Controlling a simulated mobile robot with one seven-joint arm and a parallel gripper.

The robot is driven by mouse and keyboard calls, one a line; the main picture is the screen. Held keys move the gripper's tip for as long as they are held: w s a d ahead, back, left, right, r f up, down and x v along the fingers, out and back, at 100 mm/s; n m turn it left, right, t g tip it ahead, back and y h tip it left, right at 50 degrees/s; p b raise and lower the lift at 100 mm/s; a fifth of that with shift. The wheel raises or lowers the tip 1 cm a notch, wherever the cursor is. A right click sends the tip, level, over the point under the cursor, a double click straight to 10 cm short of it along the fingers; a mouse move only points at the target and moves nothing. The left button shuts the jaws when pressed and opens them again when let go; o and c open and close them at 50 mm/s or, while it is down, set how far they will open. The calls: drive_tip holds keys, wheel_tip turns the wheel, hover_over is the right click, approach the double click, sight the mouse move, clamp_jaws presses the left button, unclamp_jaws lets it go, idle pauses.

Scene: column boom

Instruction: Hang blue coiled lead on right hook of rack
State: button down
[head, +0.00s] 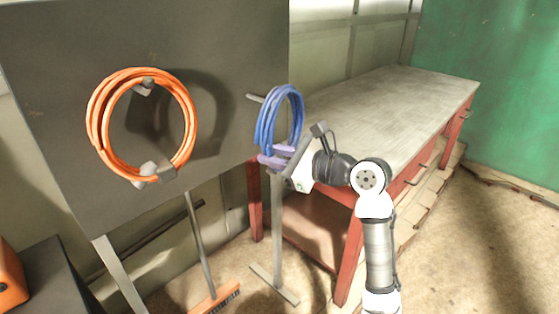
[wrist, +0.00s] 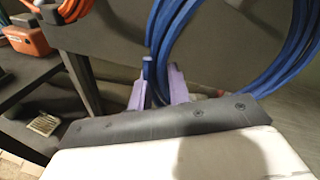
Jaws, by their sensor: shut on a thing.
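The blue coiled lead (head: 264,122) hangs upright in front of the right edge of the dark rack panel (head: 225,40). My gripper (head: 275,158), with purple fingers, is shut on the bottom of the coil. In the wrist view the fingers (wrist: 160,88) show below the blue loops (wrist: 290,60). The right hook (head: 254,97), a pale peg, sticks out of the panel at the upper left side of the coil. Its outer end meets the coil's edge in the picture; I cannot tell whether it passes through the loop.
An orange coiled lead (head: 98,125) hangs on the left of the panel. A workbench (head: 385,95) with red legs stands behind and right of my gripper. An orange case (head: 8,275) sits at lower left.

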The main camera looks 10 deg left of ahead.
drive_tip(key=shift+w+b+x, duration=0.2)
drive_tip(key=shift+b+x, duration=0.3)
drive_tip(key=shift+x, duration=0.55)
drive_tip(key=shift+w+b+x, duration=0.25)
drive_tip(key=shift+b+x, duration=0.2)
drive_tip(key=shift+x, duration=0.6)
drive_tip(key=shift+w+a+f+p, duration=0.2)
drive_tip(key=shift+w+a+p, duration=0.05)
drive_tip(key=shift+p, duration=0.35)
drive_tip(key=shift+w+f, duration=0.1)
drive_tip(key=shift+f, duration=0.1)
drive_tip(key=shift+a+f+p, duration=0.1)
drive_tip(key=shift+f+p, duration=0.05)
drive_tip(key=shift+p, duration=0.15)
drive_tip(key=c, duration=1.2)
unclamp_jaws()
drive_tip(key=shift+c, duration=0.2)
drive_tip(key=shift+f, duration=0.1)
